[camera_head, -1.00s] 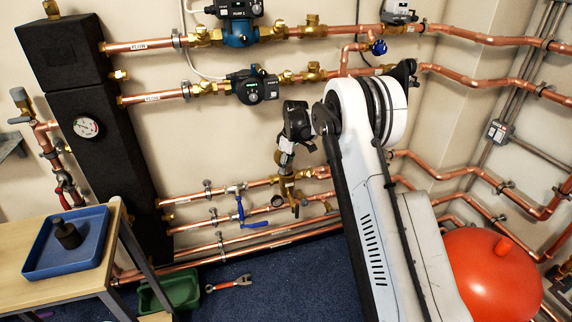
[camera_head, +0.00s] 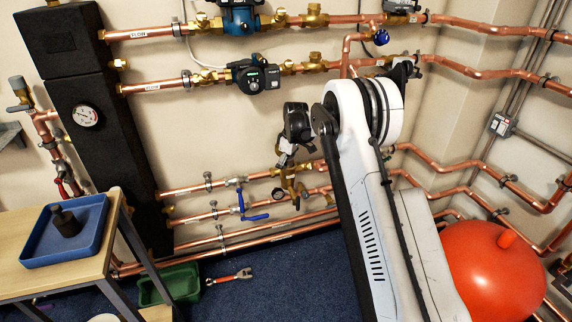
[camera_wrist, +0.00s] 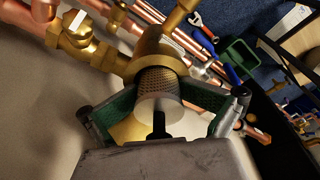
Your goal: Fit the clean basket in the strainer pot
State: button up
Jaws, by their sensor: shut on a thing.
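The clean basket (camera_wrist: 158,84) is a perforated metal cylinder with a pale round end facing the wrist camera. My gripper (camera_wrist: 160,96) is shut on it, with a green-lined finger on either side. The basket's far end is at the mouth of the brass strainer pot (camera_wrist: 153,46) and looks partly inside it; how deep it sits is hidden. In the head view the pot (camera_head: 289,184) is a small brass body on the lower pipes, directly below my gripper (camera_head: 287,158). The basket cannot be made out there.
Copper pipes (camera_head: 225,177) run close around the pot, with a blue-handled valve (camera_head: 241,205) to its left. A green bin (camera_head: 178,283) and a red-handled tool (camera_head: 229,277) are on the floor.

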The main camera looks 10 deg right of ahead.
jog(key=shift+s+d+f, duration=0.2)
jog(key=shift+d+f, duration=0.1)
jog(key=shift+f, duration=0.2)
jog(key=o, duration=1.9)
jog(key=shift+d+r, duration=0.2)
jog(key=shift+r, duration=0.4)
jog(key=shift+o, duration=0.8)
jog(key=r, duration=0.7)
jog(key=s+r, duration=0.1)
jog(key=r, duration=0.3)
jog(key=shift+d+r, duration=0.25)
jog(key=shift+r, duration=0.1)
jog(key=s+r+m+t+p, duration=0.3)
jog(key=s+r+m+p, duration=0.25)
jog(key=s+r, duration=1.75)
jog(key=s+r+m+t+h+p, duration=0.1)
jog(key=s+m+t+p, duration=0.2)
jog(key=s, duration=2.4)
jog(key=shift+s+a+m+p, duration=0.25)
jog(key=shift+a+m+p, duration=0.15)
jog(key=shift+m+p, duration=0.65)
